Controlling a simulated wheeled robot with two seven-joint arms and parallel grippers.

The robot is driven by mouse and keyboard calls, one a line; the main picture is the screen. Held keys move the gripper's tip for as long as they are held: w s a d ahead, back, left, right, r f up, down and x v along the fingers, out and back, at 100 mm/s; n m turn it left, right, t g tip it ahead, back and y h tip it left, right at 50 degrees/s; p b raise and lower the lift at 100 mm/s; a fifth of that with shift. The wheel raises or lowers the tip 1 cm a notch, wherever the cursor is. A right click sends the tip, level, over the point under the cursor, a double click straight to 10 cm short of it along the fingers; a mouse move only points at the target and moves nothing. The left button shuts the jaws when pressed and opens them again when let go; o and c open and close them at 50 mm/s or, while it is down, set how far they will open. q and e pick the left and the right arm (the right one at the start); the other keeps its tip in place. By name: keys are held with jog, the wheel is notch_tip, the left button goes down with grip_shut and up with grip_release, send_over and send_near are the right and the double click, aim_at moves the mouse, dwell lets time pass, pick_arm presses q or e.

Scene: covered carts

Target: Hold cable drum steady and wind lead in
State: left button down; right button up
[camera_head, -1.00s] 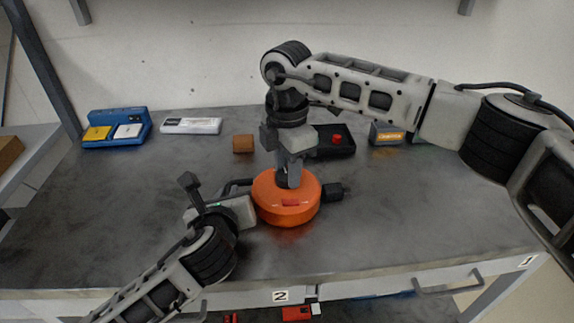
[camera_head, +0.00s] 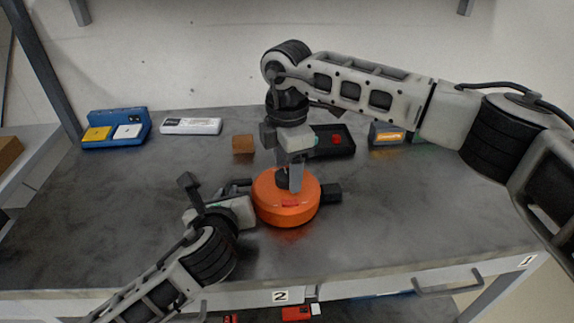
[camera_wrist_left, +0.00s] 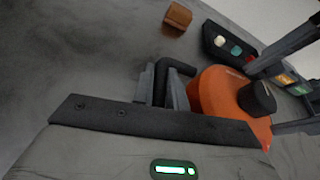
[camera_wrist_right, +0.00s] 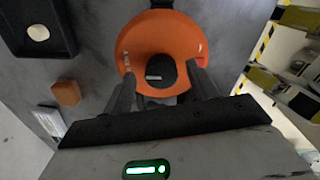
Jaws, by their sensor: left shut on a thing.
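The orange cable drum (camera_head: 270,205) lies flat near the middle of the bench, with a black knob (camera_wrist_right: 160,70) on top. A black plug end (camera_head: 332,193) sits at its right side; it also shows at the top edge of the right wrist view (camera_wrist_right: 162,3). My left gripper (camera_head: 247,190) is shut on the drum's black side handle (camera_wrist_left: 172,65) at the drum's left. My right gripper (camera_head: 289,188) points down over the drum. Its fingers stand apart on both sides of the knob, with gaps showing in the right wrist view (camera_wrist_right: 162,88).
Behind the drum are a brown block (camera_head: 243,145), a black box with a red button (camera_head: 338,140) and a grey device with an orange display (camera_head: 386,134). A blue holder (camera_head: 115,128) and a white device (camera_head: 191,126) stand back left. The bench's right front is clear.

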aim_at(287, 173)
notch_tip(287, 173, up, 12)
dwell(0.6)
pick_arm(q)
jog(key=c, duration=1.3)
grip_release()
